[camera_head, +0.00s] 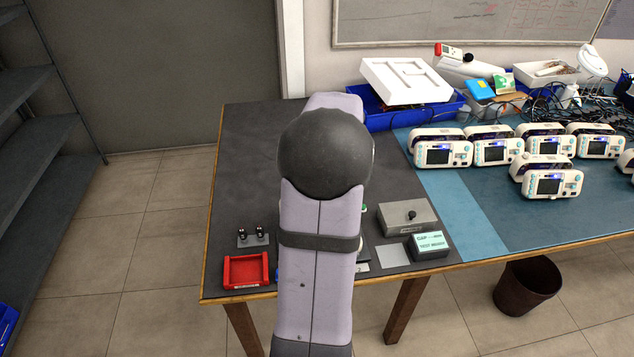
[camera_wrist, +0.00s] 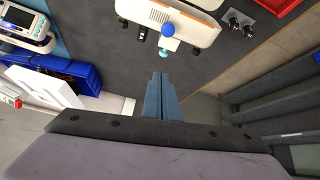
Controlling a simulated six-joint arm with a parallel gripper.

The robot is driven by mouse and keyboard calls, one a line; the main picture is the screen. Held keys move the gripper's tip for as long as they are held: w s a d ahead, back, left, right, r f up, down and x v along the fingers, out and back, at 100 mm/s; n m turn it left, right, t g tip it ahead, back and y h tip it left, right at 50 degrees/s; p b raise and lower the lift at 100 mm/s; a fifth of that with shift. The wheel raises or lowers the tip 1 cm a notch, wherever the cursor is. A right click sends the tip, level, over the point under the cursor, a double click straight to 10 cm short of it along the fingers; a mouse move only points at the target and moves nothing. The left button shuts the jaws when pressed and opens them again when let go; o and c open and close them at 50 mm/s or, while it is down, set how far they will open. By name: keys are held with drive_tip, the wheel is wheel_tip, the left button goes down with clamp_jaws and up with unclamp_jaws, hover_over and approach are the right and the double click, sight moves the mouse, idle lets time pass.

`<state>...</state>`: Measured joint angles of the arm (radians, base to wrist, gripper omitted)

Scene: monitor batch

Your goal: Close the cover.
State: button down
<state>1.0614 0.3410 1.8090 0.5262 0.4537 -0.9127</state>
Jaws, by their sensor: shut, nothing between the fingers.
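In the wrist view a white device (camera_wrist: 196,33) lies on the dark mat at the top edge, partly cut off by the frame. A round blue part (camera_wrist: 168,29) and a small teal part (camera_wrist: 165,52) show at its near edge. I cannot tell which part is the cover or how far open it is. My gripper (camera_wrist: 160,78) is shut and empty, with its blue-grey fingers pointing toward the device and apart from it in the picture. In the head view my arm hides the gripper and nearly all of the device.
A red tray (camera_head: 230,272) and two small black fittings (camera_head: 251,236) lie left of my arm. A grey box (camera_head: 408,219) with a black knob and a dark test box (camera_head: 430,247) lie right. Several monitors (camera_head: 442,152) stand farther right. The back left mat is clear.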

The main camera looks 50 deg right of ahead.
drive_tip(key=shift+a+f+n, duration=0.2)
drive_tip(key=shift+a+n, duration=0.1)
drive_tip(key=shift+a, duration=0.1)
drive_tip(key=shift+w, duration=0.1)
drive_tip(key=p+x, duration=0.3)
drive_tip(key=x, duration=0.6)
drive_tip(key=shift+a+f, duration=0.1)
drive_tip(key=shift+f, duration=0.1)
drive_tip(key=shift+w+f, duration=0.1)
drive_tip(key=shift+f, duration=0.25)
drive_tip(key=shift+s+a+f+b, duration=0.15)
drive_tip(key=shift+s+a, duration=0.15)
drive_tip(key=shift+s, duration=0.25)
drive_tip(key=shift+s+a+f+b, duration=0.15)
drive_tip(key=shift+s+a, duration=0.1)
drive_tip(key=shift+s, duration=0.25)
drive_tip(key=shift+s+a+f+b, duration=0.15)
drive_tip(key=shift+s+a, duration=0.15)
drive_tip(key=shift+s, duration=0.25)
drive_tip(key=shift+s+a+b, duration=0.1)
drive_tip(key=shift+b, duration=0.2)
